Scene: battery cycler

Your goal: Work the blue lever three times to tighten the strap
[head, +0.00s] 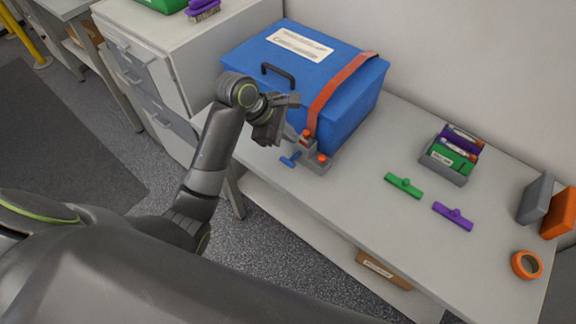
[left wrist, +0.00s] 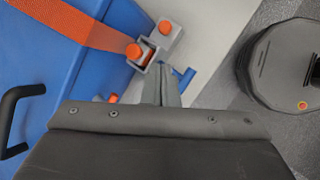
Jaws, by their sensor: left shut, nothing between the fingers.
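The blue lever (head: 290,160) sticks out to the left of the grey ratchet (head: 318,163) at the front of the table. It also shows in the left wrist view (left wrist: 186,77), just right of my fingers. The orange strap (head: 334,92) runs over the blue case (head: 262,52) and down to the ratchet, which has orange knobs. My left gripper (head: 291,134) is shut and empty, close above the ratchet and lever. In the left wrist view its fingers (left wrist: 161,75) point at the ratchet; whether they touch it I cannot tell. My right gripper is not in view.
The case has a black handle (head: 278,75). To the right on the table lie a green piece (head: 403,186), a purple piece (head: 453,216), a grey holder (head: 443,172) and an orange tape roll (head: 527,265). The table's front edge is close to the lever.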

